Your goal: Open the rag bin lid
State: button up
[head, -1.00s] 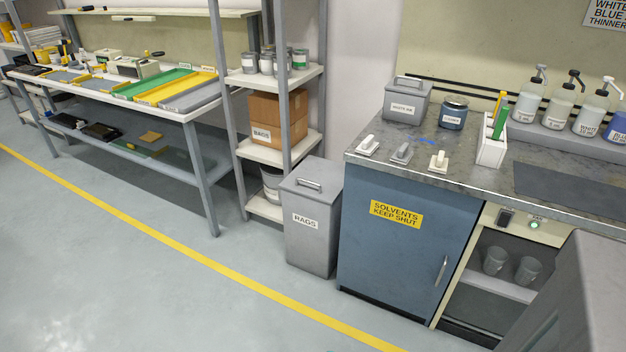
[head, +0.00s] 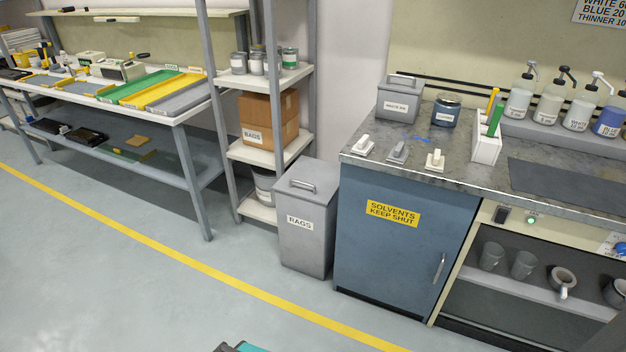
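The grey rag bin (head: 308,240) stands on the floor in the middle of the head view, between the shelf rack and the blue cabinet. It is box-shaped and has a white RAGS label on its front. Its lid (head: 318,176) is shut, lying flat on the bin, with a bar handle (head: 302,185) on top. No gripper fingers can be made out, and nothing touches the bin. A small teal and dark part shows at the bottom edge, too cut off to identify.
The blue solvents cabinet (head: 400,252) stands close on the bin's right, under the metal counter (head: 465,175). The shelf rack (head: 262,150) with a rags carton (head: 268,118) stands close behind left. The floor (head: 150,270) in front is clear, crossed by a yellow line.

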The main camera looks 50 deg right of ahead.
aim_at(315, 180)
jog(key=i, duration=1)
jog(key=z, duration=0.05)
